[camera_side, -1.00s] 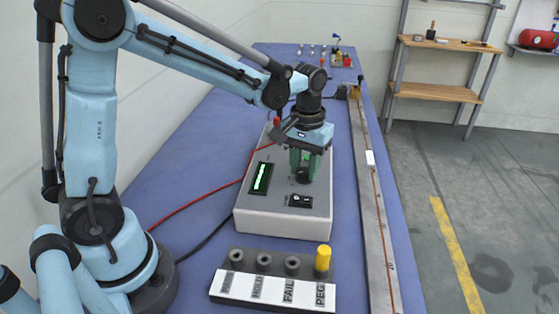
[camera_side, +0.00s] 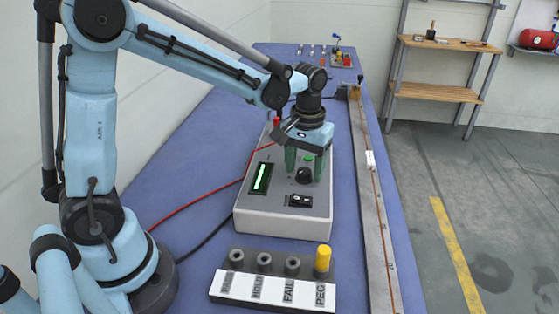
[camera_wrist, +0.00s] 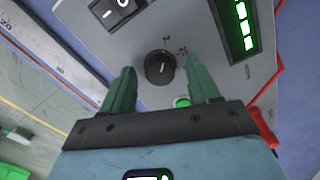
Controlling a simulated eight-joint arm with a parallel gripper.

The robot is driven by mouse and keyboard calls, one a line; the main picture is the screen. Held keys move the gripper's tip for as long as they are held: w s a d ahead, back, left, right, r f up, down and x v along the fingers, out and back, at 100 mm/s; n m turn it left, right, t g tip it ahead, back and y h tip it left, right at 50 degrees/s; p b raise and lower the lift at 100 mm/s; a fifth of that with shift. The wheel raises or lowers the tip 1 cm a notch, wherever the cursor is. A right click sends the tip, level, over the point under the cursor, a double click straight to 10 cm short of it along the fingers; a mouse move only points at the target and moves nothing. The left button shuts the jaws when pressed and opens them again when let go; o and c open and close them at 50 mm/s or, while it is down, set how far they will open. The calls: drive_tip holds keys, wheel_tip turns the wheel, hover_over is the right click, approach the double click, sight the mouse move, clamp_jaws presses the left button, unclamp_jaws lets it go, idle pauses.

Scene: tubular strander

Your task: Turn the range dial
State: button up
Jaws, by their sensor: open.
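The range dial (camera_side: 304,175) is a round black knob on the sloped grey face of an instrument box (camera_side: 283,222). In the wrist view the dial (camera_wrist: 160,67) shows a light pointer line and small markings beside it. My gripper (camera_side: 306,178) is over the box with its green fingers apart. In the wrist view my gripper (camera_wrist: 162,82) has one finger on each side of the dial, with gaps showing, and the dial lies around the fingertip line. I cannot tell from these views how far the fingertips are above the panel.
The box also carries a lit green display (camera_side: 261,178), a black rocker switch (camera_side: 300,201) and a green button (camera_wrist: 182,102). A labelled rack (camera_side: 273,289) with a yellow peg (camera_side: 323,260) stands in front. A metal rail (camera_side: 372,200) runs along the right.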

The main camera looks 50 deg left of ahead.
wheel_tip(320, 180, up, 12)
idle(0.6)
drive_tip(key=shift+s, duration=0.1)
drive_tip(key=m+t, duration=0.2)
drive_tip(key=t, duration=0.1)
approach(302, 172)
wheel_tip(302, 172, up, 2)
drive_tip(key=s, duration=0.2)
drive_tip(key=s+f+m+t, duration=0.1)
drive_tip(key=s+f+t, duration=0.1)
drive_tip(key=s+f+m+t, duration=0.1)
drive_tip(key=s+f+t, duration=0.1)
drive_tip(key=s, duration=0.1)
drive_tip(key=shift+a+f+m, duration=0.2)
drive_tip(key=shift+m, duration=0.1)
idle(0.4)
